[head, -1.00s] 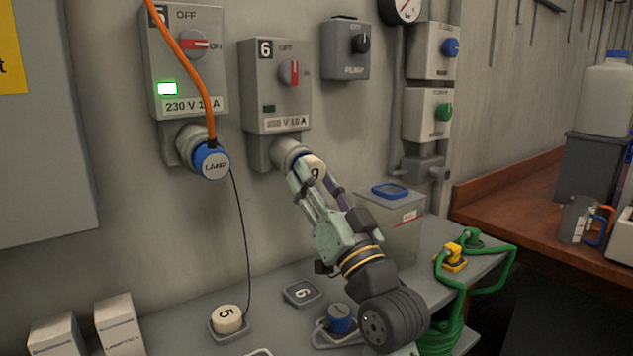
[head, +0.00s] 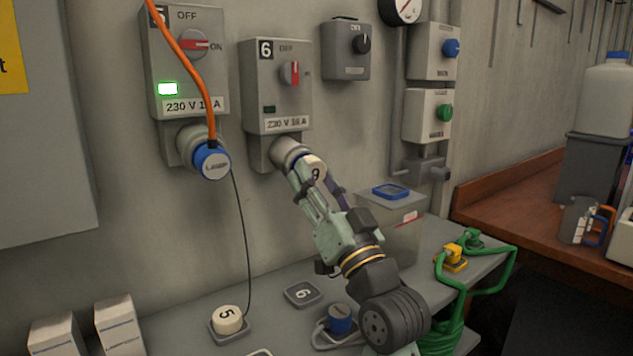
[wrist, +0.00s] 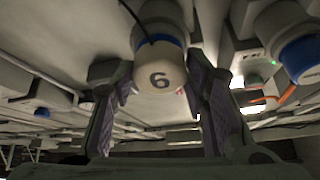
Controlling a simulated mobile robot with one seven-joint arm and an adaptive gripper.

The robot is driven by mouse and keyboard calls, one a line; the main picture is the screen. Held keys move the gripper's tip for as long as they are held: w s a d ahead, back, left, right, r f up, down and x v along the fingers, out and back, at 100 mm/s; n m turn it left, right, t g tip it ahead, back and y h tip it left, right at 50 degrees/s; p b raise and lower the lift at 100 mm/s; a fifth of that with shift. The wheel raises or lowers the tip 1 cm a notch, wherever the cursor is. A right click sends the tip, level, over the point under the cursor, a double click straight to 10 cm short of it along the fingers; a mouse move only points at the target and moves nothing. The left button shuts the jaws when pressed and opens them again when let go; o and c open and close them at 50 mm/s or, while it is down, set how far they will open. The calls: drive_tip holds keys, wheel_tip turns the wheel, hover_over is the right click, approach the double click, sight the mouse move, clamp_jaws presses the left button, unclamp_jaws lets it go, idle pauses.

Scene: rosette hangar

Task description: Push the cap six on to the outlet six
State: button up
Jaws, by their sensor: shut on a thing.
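Cap six (head: 316,167) is a round cream cap marked 6, held between the fingers of my gripper (head: 310,177). My gripper is shut on its sides; the wrist view shows the cap (wrist: 160,80) between the two dark fingers (wrist: 161,76). Outlet six (head: 286,151) is the grey round socket below the box marked 6 (head: 276,85). The cap is at the outlet's mouth, roughly in line with it. In the wrist view a blue band shows between the cap and the outlet body (wrist: 158,13). I cannot tell how far on the cap sits.
Outlet five, at left, holds a blue plug (head: 212,160) with an orange cable. Cap five (head: 228,319) lies on the bench on a thin cord. An empty pad marked 6 (head: 303,293), a blue plug (head: 340,318) and a clear bin (head: 405,235) are near my arm.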

drive_tip(key=shift+w+a+r, duration=0.15)
drive_tip(key=shift+w+a, duration=0.2)
drive_tip(key=shift+w, duration=0.15)
idle(0.8)
drive_tip(key=o, duration=1.1)
drive_tip(key=v, duration=1.2)
drive_tip(key=shift+s+d, duration=0.1)
drive_tip(key=shift+d, duration=0.05)
